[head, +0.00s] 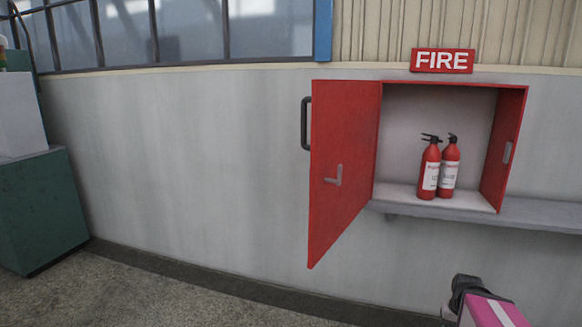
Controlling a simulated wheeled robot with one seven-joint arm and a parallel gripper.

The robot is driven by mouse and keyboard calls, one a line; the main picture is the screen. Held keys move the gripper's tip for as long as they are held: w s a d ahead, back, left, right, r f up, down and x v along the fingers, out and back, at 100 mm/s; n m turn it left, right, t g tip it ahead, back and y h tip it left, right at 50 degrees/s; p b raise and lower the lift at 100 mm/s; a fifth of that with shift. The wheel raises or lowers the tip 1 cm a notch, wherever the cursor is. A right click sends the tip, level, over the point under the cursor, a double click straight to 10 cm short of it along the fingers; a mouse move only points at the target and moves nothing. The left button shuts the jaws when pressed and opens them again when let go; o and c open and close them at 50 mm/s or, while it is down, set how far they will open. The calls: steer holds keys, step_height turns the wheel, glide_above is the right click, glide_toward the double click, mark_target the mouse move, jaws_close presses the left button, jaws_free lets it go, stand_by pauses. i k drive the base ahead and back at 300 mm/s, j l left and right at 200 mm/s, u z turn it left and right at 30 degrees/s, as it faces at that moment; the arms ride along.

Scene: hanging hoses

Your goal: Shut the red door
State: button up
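The red door (342,165) belongs to a red wall cabinet (510,140) and stands wide open, swung out from the cabinet's left side. A dark bar handle (306,123) is on its outer face, near the free left edge. A black and pink part of my arm (482,308) shows at the bottom right, apart from the door. No gripper fingers can be made out.
Two red fire extinguishers (429,168) stand inside the cabinet. A grey ledge (540,214) runs below it. A FIRE sign (442,61) is above. A green cabinet (40,210) with a white box on top stands at the far left. The floor (180,300) between is clear.

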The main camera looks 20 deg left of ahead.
mark_target(344, 112)
steer(key=u, duration=0.4)
steer(key=j+u, duration=0.15)
steer(key=u, duration=0.65)
steer(key=i+u, duration=0.1)
steer(key=u, duration=0.7)
steer(key=i+j+u, duration=0.15)
steer(key=u, duration=0.2)
steer(key=i+u, duration=0.35)
steer(key=i+j+u, duration=0.1)
steer(key=u, duration=0.25)
steer(key=i, duration=0.7)
steer(key=i+z, duration=0.15)
steer(key=z, duration=0.2)
steer(key=i+j+z, duration=0.15)
steer(key=z, duration=0.7)
steer(key=j+z, duration=0.1)
steer(key=z, duration=0.35)
steer(key=i+j+z, duration=0.1)
steer(key=z, duration=0.75)
steer(key=j+z, duration=0.15)
steer(key=z, duration=0.75)
steer(key=j+z, duration=0.15)
steer(key=z, duration=0.25)
